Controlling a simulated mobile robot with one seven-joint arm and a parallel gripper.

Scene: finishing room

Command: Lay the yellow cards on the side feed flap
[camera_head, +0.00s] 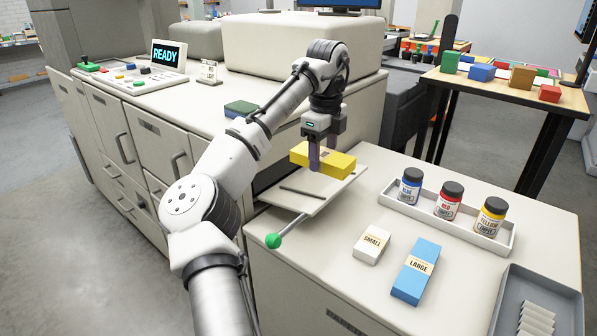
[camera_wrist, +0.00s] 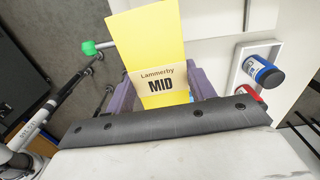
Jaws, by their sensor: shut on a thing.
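The yellow cards (camera_head: 325,159) are a block with a paper band, which reads "Lammerby MID" in the wrist view (camera_wrist: 148,50). My gripper (camera_head: 315,155) is shut on the block from above, with one finger on each side. The side feed flap (camera_head: 312,197) is a pale plate sticking out from the machine's side, with a dark bar across it and a green-knobbed lever in front. The block is over the flap's far part. I cannot tell whether it touches the flap.
A white block marked SMALL (camera_head: 372,244) and a blue block marked LARGE (camera_head: 416,270) lie on the cabinet top. A white tray (camera_head: 403,207) holds blue, red and yellow jars. A grey tray (camera_head: 569,303) is at the right. The green-knobbed lever (camera_head: 273,241) sticks out in front.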

